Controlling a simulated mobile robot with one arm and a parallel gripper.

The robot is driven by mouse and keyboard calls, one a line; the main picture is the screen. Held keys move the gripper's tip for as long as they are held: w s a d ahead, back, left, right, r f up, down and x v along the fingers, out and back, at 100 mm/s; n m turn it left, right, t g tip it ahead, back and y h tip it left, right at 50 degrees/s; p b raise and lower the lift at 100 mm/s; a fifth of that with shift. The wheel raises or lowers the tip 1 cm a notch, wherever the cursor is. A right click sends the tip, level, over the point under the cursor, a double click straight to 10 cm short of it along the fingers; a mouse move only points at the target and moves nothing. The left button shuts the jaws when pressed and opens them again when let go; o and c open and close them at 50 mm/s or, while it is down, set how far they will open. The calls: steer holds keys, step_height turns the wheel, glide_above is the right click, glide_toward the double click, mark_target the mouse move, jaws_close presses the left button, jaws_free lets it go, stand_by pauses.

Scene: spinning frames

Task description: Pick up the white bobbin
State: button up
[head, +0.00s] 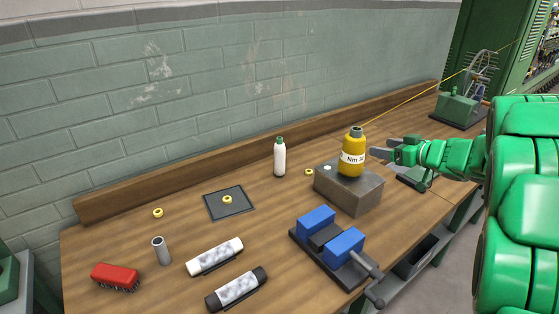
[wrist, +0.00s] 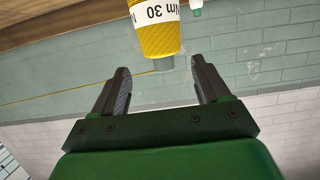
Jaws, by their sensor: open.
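The white bobbin (head: 280,158) stands upright on the wooden bench, left of a grey block. It has a dark green top. In the wrist view, which looks upside down, a small part of it (wrist: 196,12) shows at the top edge. My gripper (head: 378,150) is open and empty, to the right of a yellow bobbin (head: 353,165) marked "Nm 30" on the block. In the wrist view the yellow bobbin (wrist: 157,38) lies ahead of my open fingers (wrist: 160,75), between me and the white bobbin. I see no contact with it.
The grey block (head: 350,197) carries the yellow bobbin, whose thread runs to a green machine (head: 460,104). A blue-jawed vise (head: 330,245) stands in front. Two patterned rolls (head: 215,257), a grey tube (head: 161,251), a red brush (head: 115,276) and a dark mat (head: 228,213) lie left.

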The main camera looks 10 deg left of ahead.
step_height(320, 180, up, 9)
steer(key=m+h, duration=0.2)
glide_above(281, 156)
steer(key=s+d, duration=0.2)
steer(key=s, duration=0.1)
steer(key=f, duration=2.2)
steer(key=shift+w+d+f, duration=0.2)
steer(key=shift+w, duration=0.1)
steer(key=shift+d+f+x, duration=0.1)
steer(key=shift+f+x, duration=0.05)
steer(key=shift+x, duration=1.8)
steer(key=shift+d+f+x, duration=0.1)
steer(key=shift+f+x, duration=0.05)
steer(key=shift+x, duration=1.8)
steer(key=c, duration=1.1)
steer(key=shift+r, duration=0.1)
